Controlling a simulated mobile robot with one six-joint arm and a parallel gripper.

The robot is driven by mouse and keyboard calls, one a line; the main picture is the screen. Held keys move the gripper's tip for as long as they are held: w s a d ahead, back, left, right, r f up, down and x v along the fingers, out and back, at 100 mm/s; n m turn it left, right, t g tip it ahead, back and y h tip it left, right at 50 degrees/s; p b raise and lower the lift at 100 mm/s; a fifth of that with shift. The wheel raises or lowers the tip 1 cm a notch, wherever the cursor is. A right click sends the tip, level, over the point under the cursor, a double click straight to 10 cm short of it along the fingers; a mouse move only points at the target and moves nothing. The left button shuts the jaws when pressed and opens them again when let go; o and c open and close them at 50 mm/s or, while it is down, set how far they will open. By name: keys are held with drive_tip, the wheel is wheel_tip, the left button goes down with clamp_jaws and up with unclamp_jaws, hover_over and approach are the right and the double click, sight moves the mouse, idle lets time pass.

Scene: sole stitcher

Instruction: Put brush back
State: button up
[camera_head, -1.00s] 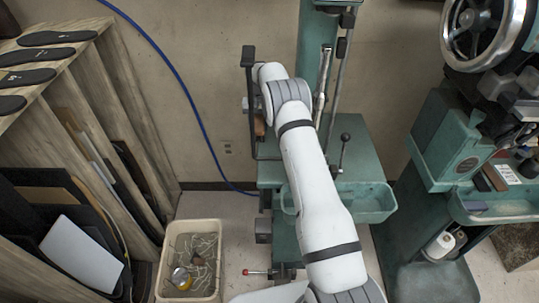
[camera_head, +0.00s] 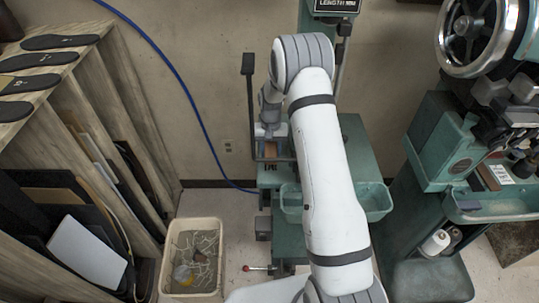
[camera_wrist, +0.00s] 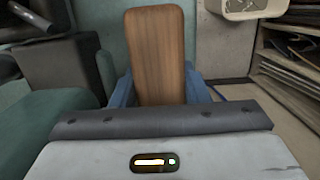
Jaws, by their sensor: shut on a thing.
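The brush shows in the wrist view as a brown wooden block (camera_wrist: 156,52) standing up between the blue fingers of my gripper (camera_wrist: 160,88). My gripper is shut on it. Its bristles are not visible. In the head view my gripper (camera_head: 271,135) is beside the green stitcher, at the dark upright bracket (camera_head: 249,110), and a small brown piece of the brush (camera_head: 271,150) shows below it. I cannot tell whether the brush touches the bracket or the green surface.
A green tray (camera_head: 372,200) is fixed to the machine's front. A cream bin (camera_head: 192,225) with scraps stands on the floor at left. A wooden rack (camera_head: 120,110) with soles is further left. A second green machine (camera_head: 435,135) with a handwheel (camera_head: 478,30) stands at right.

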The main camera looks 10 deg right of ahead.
sight(271, 143)
drive_tip(key=shift+f+p, duration=0.5)
drive_tip(key=shift+f, duration=1.2)
drive_tip(key=shift+f, duration=0.1)
drive_tip(key=o, duration=1.3)
drive_tip(key=shift+c, duration=0.2)
drive_tip(key=r+b, duration=0.1)
drive_tip(key=r, duration=0.3)
drive_tip(key=w+r, duration=0.1)
drive_tip(key=r, duration=0.3)
drive_tip(key=r+b, duration=0.1)
drive_tip(key=r, duration=0.3)
drive_tip(key=shift+w+d+b, duration=0.15)
drive_tip(key=shift+w+b, duration=0.15)
drive_tip(key=shift+b, duration=0.05)
